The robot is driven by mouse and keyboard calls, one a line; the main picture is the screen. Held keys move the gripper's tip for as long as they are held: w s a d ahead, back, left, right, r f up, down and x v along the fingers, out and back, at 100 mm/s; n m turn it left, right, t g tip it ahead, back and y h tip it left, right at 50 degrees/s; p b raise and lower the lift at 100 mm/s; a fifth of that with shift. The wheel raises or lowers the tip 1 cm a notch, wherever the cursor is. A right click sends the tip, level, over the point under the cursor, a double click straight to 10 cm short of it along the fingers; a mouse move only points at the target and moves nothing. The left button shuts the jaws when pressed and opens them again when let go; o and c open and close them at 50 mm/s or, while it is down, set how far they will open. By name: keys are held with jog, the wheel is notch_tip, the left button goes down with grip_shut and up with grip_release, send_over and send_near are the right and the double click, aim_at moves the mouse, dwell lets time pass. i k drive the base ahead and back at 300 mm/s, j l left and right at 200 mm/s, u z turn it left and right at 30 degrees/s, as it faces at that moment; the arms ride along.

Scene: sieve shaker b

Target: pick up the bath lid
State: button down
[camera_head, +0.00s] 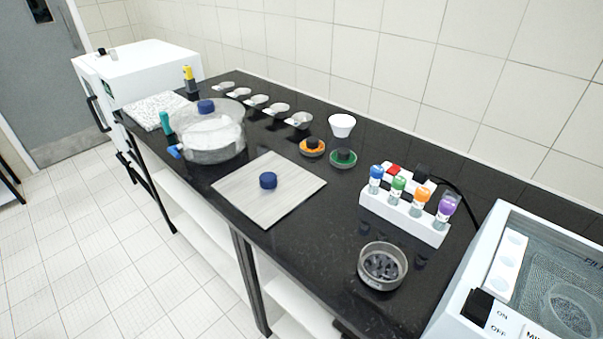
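A flat, light grey square plate (290,193) with a dark blue knob (268,180) at its middle lies on the black bench, near the front edge. It looks like the bath lid. A white bath-like unit (462,318) with ON and OFF marks stands at the right edge, partly cut off. Its top shows a bluish interior with a round clear dish (572,312) in it. My gripper is not in view.
A clear round vessel with a blue knob (206,106) stands left of the plate. Bare bench (325,235) lies between.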

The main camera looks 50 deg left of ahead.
aim_at(266, 188)
jog(key=k+j+u, duration=0.2)
jog(key=k+u, duration=0.3)
jog(key=i+u, duration=0.1)
jog(key=u, duration=1.25)
jog(key=z, duration=1.45)
jog(key=i+j, duration=0.1)
jog(key=j, duration=0.55)
jog(key=i+j, duration=0.1)
jog(key=j, duration=0.55)
jog(key=i+j, duration=0.1)
jog(key=j, duration=0.55)
jog(key=i+j, duration=0.1)
jog(key=j, duration=0.5)
